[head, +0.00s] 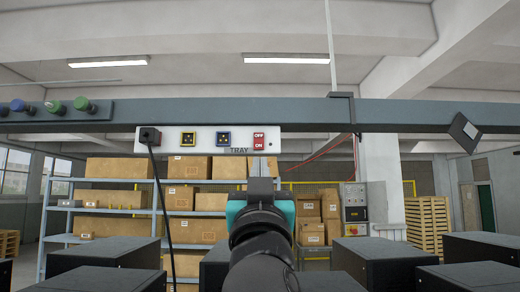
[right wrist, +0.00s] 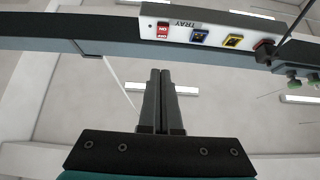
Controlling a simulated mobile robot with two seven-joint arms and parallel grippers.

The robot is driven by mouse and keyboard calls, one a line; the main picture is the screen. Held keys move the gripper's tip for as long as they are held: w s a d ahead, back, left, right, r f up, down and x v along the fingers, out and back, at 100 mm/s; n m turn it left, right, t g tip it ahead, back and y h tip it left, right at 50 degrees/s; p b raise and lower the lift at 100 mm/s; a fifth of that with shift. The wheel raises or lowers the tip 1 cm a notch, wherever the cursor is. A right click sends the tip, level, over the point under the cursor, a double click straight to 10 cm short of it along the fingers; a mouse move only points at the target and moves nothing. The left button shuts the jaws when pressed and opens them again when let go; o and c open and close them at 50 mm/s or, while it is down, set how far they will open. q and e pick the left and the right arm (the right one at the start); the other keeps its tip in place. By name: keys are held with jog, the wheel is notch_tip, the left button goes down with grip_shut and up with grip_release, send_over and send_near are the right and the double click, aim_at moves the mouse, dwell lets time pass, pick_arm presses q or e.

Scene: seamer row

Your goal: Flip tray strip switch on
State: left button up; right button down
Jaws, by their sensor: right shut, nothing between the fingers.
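The white power strip (head: 208,140) marked TRAY is fixed along the underside of the grey overhead beam. Its red rocker switch (head: 259,141) is at the right end, OFF above and ON below; I cannot tell which half is pressed. In the right wrist view the strip shows upside down, with the switch (right wrist: 162,31) at its left end. My right gripper (head: 260,163) is shut and empty, pointing up just below the switch in the head view. Its fingertips (right wrist: 160,74) show apart from the strip in the right wrist view. My left gripper is not in view.
A black plug (head: 150,136) sits in the strip's left socket, its cable (head: 163,215) hanging down. Yellow and blue sockets lie between plug and switch. Green and blue knobs (head: 53,106) are on the beam's left. Black boxes (head: 385,262) stand below; shelves with cartons (head: 122,168) are behind.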

jog(key=p, duration=0.4)
send_near(261, 141)
notch_tip(261, 141, up, 4)
jog(key=w+p, duration=0.1)
jog(key=w, duration=0.2)
jog(key=shift+w+a, duration=0.1)
jog(key=shift+w, duration=0.05)
jog(key=shift+w+f, duration=0.1)
jog(key=shift+w, duration=0.55)
